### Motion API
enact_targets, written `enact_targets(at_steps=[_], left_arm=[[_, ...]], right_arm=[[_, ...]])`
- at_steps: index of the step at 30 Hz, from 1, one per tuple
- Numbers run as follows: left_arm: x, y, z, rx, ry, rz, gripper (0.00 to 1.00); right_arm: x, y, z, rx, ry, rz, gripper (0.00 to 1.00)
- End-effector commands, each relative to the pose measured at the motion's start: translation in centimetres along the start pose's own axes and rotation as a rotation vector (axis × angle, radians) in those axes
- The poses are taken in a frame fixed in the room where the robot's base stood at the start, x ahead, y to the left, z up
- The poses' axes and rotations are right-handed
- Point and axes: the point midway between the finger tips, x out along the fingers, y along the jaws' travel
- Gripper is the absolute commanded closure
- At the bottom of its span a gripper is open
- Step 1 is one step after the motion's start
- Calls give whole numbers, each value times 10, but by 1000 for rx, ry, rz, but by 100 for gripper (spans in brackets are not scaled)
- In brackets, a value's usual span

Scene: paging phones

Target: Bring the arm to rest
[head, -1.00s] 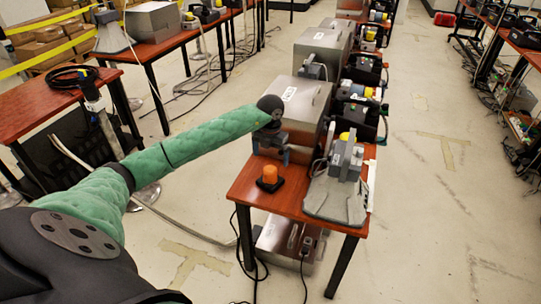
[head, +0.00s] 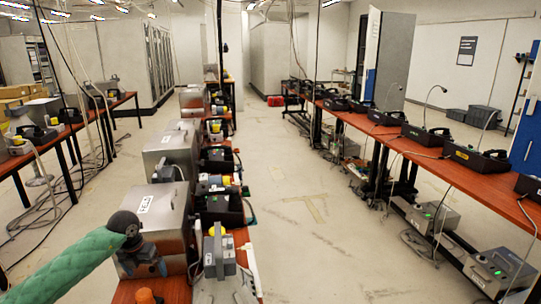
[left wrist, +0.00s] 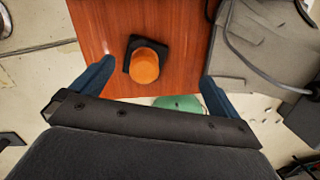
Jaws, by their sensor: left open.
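My left arm comes in from the lower left in the head view, in a green sleeve. Its gripper (head: 150,266) is over the near end of the wooden table, in front of a grey metal box (head: 160,215). In the left wrist view the two blue fingers of this gripper (left wrist: 151,82) are spread wide with nothing between them. An orange knob on a black base (left wrist: 145,64) sits on the table top below, apart from the fingers. The knob also shows at the bottom edge of the head view (head: 146,296). My right gripper is not in view.
A grey device (head: 219,252) stands right of the metal box, with several more boxes and phones behind. A long table (head: 400,150) with black phones runs along the right. The floor aisle (head: 300,215) between the tables is clear. Cables lie on the floor at left.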

Motion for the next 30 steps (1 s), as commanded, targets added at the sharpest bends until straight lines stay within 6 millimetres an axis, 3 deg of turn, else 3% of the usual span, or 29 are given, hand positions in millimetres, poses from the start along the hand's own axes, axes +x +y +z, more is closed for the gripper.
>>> enact_targets(at_steps=[8, 14, 21, 30], left_arm=[[-19, -61, 54, 78, -309, -309, 0], [-66, -113, 84, 85, -553, -578, 0], [-152, -153, 111, 5, -856, -891, 0], [-269, -163, 128, -263, -1208, -1255, 0]], right_arm=[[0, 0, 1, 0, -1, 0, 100], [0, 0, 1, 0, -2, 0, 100], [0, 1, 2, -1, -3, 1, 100], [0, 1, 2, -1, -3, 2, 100]])
